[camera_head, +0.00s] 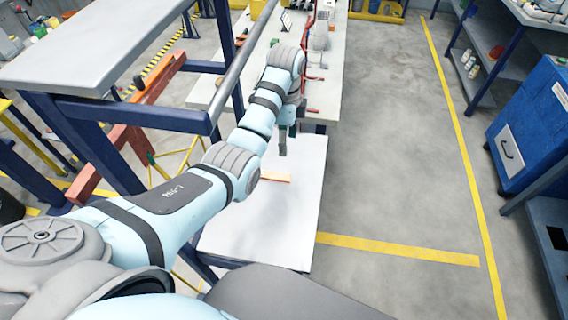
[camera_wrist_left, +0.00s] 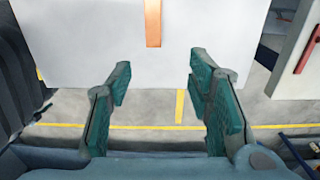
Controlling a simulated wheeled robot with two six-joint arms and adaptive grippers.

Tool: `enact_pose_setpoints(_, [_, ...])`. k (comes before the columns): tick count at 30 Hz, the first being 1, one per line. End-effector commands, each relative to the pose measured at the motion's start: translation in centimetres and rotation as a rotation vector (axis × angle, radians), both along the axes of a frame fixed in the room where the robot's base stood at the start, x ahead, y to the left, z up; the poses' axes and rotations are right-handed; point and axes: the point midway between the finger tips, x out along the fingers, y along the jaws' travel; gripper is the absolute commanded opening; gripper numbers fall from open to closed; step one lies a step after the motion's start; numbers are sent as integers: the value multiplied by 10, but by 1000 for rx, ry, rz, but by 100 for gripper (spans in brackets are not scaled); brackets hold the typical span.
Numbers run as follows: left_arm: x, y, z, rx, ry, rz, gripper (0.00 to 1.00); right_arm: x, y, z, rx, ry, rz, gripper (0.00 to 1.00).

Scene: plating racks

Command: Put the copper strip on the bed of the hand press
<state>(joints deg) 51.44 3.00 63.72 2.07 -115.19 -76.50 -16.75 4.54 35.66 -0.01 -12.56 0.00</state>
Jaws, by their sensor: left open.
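The copper strip (camera_head: 272,177) lies flat on the white table (camera_head: 285,232), below my left gripper (camera_head: 286,140) in the head view. My left arm reaches over this table from the left. In the left wrist view, my left gripper (camera_wrist_left: 158,80) is open, with nothing between its green-padded fingers. The copper strip (camera_wrist_left: 153,22) shows there beyond the fingertips, at the top edge and partly cut off. The hand press cannot be told for sure; red parts (camera_head: 311,72) show on the far bench, partly behind my arm. My right gripper is not in view.
A grey-topped bench (camera_head: 330,90) stands beyond the white table. A blue-legged rack with a grey top (camera_head: 90,45) and an orange beam (camera_head: 125,130) stand at left. A blue cabinet (camera_head: 530,125) is at right. The floor between (camera_head: 400,150) is clear.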

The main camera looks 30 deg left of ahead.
Motion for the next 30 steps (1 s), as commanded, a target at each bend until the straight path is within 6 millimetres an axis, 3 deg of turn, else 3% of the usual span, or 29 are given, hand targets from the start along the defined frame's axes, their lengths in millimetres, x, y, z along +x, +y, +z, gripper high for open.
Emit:
enact_pose_setpoints(3, [-2, -3, -29, -1, -2, -6, 47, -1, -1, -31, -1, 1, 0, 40])
enact_pose_setpoints(9, [-1, -7, -75, -1, 2, -14, 47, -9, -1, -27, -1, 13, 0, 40])
enact_pose_setpoints(13, [0, -7, -92, -1, 2, -14, 47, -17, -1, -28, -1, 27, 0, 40])
enact_pose_setpoints(21, [0, -6, -140, 0, 1, -11, 47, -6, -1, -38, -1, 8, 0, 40])
enact_pose_setpoints(28, [-1, -5, -143, 0, 0, -10, 47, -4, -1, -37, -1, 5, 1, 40])
enact_pose_setpoints(30, [-1, -5, -143, 0, 0, -10, 37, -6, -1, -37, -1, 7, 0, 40])
